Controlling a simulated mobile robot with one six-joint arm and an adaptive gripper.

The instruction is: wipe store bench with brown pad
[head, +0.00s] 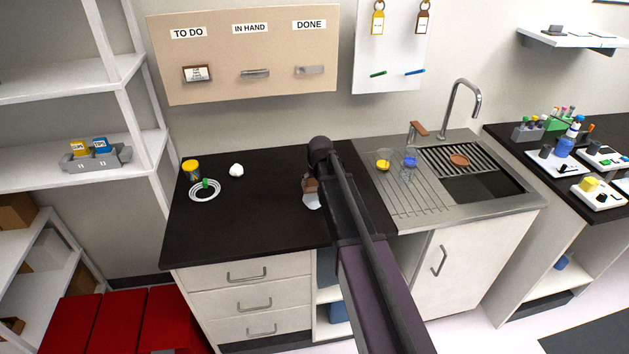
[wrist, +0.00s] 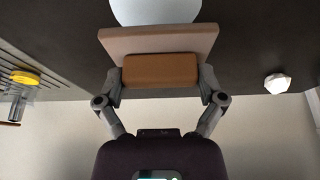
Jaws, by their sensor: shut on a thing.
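The store bench (head: 235,225) is a dark worktop over white drawers. My gripper (wrist: 161,82) is shut on the brown pad (wrist: 160,69), a brown block with a wider, paler tan layer, held between the two fingers. In the head view the brown pad (head: 310,185) shows just left of my arm, low over the bench; my arm hides most of the gripper. A pale, roundish patch (head: 312,201) lies on the bench by the pad; it also shows in the wrist view (wrist: 155,11), partly cut off. I cannot tell whether the pad touches the bench.
On the bench's left are a yellow-lidded jar (head: 191,170), a white ring-shaped coil (head: 205,191) with a green piece, and a small white lump (head: 236,170). Right is a sink (head: 485,186) with a tap and glassware on its drainer. The bench's front left is clear.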

